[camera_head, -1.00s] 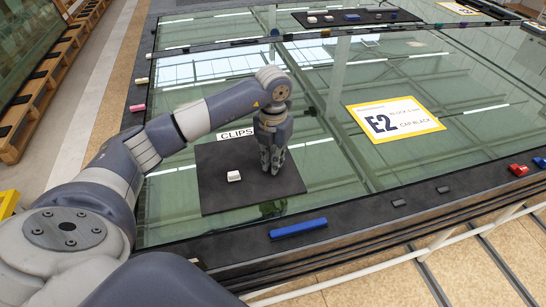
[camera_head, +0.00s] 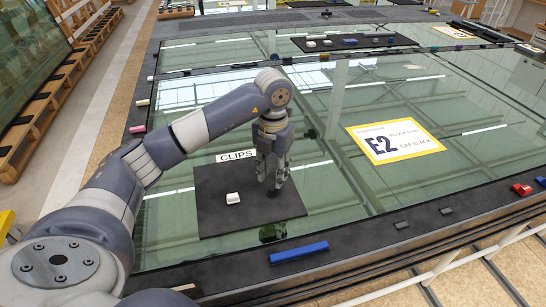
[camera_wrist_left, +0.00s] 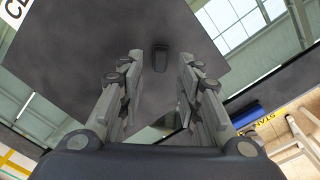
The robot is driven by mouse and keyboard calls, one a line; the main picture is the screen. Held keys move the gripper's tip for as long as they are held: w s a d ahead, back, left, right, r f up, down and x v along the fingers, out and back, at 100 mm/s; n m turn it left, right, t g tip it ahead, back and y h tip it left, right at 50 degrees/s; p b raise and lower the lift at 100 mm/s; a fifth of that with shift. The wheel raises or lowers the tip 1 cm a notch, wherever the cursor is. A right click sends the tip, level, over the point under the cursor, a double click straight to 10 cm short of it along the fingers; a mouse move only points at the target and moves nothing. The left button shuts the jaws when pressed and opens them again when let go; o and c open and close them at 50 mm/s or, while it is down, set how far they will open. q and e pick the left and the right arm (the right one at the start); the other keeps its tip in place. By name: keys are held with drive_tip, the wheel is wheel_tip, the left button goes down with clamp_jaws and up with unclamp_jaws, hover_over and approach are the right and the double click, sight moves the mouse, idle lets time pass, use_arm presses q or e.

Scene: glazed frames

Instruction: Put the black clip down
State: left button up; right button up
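The black clip (camera_wrist_left: 188,62) is a small dark block on the dark mat (camera_head: 225,218) labelled CLIPS. In the left wrist view it shows between the spread fingers of my left gripper (camera_wrist_left: 160,85), with gaps to both sides. In the head view the left gripper (camera_head: 271,186) points down, low over the right part of the mat, and the clip is hard to make out against the dark surface. My right gripper is not in view.
A white clip (camera_head: 233,198) lies on the mat left of the gripper. A blue bar (camera_head: 298,252) lies on the dark front edge, with small dark pieces and red ones (camera_head: 521,189) farther right. A yellow-bordered E2 card (camera_head: 394,142) lies on the glass.

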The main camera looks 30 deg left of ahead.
sight(273, 187)
use_arm(q)
wheel_tip(273, 187, up, 8)
drive_tip(key=shift+b, duration=0.35)
idle(0.4)
